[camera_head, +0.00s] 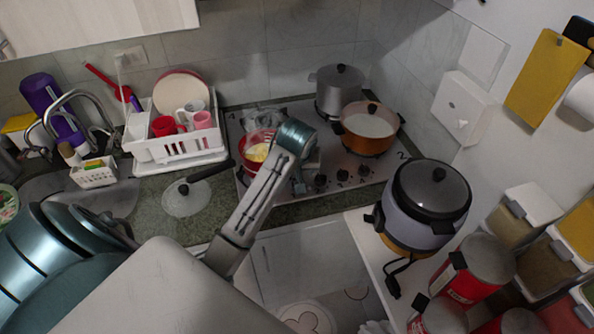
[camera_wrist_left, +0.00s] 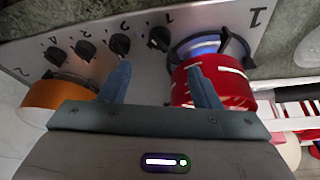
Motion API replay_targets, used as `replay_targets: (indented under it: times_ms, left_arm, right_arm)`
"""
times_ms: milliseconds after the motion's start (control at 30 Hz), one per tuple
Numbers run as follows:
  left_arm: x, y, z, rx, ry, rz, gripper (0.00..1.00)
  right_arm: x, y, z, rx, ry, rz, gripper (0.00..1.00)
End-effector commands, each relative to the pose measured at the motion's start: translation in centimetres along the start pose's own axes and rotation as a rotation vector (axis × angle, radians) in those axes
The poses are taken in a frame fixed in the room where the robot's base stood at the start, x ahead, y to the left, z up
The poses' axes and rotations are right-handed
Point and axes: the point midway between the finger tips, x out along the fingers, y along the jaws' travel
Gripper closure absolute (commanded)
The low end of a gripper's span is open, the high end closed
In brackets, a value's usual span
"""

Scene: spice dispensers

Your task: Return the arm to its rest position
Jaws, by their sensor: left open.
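My left arm reaches up the middle of the head view, and its gripper (camera_head: 306,170) is over the front of the stove, partly hidden by my own wrist. In the left wrist view, my left gripper (camera_wrist_left: 160,82) has its two blue-grey fingers spread, with nothing held between them. Stove knobs (camera_wrist_left: 120,43) show beyond the fingers. A red pan (camera_wrist_left: 232,86) shows behind the right finger. In the head view, this red pan (camera_head: 251,160) holds something yellow, just left of my wrist. My right gripper is not in view.
An orange pot (camera_head: 368,136) and a grey lidded pot (camera_head: 340,92) stand on the stove. A glass lid (camera_head: 186,198) lies on the counter, left of my arm. A white dish rack (camera_head: 180,147) stands behind it. A rice cooker (camera_head: 425,217) stands at right.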

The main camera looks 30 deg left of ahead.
Motion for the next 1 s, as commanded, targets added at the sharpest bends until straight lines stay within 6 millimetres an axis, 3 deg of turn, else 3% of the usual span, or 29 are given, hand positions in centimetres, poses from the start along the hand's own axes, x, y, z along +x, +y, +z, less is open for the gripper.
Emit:
replay_targets:
  times_ms: [433, 567, 667, 800, 1000]
  left_arm:
    - [0.0, 0.0, 0.1, 0.001, -0.001, 0.000, 0.43]
    - [0.5, -0.4, 1.6, 0.030, -0.006, 0.003, 0.43]
    - [1.1, -1.2, 4.7, 0.097, -0.013, 0.012, 0.43]
    - [1.6, -3.1, 10.9, 0.231, -0.026, 0.035, 0.43]
    - [0.4, -5.9, 18.8, 0.410, -0.037, 0.075, 0.43]
  right_arm:
    - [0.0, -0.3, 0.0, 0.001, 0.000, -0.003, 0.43]
    - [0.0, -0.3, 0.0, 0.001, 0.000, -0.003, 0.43]
    - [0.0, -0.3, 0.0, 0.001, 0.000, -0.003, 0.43]
    - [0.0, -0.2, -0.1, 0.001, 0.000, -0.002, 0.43]
    - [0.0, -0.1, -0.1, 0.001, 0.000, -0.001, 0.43]
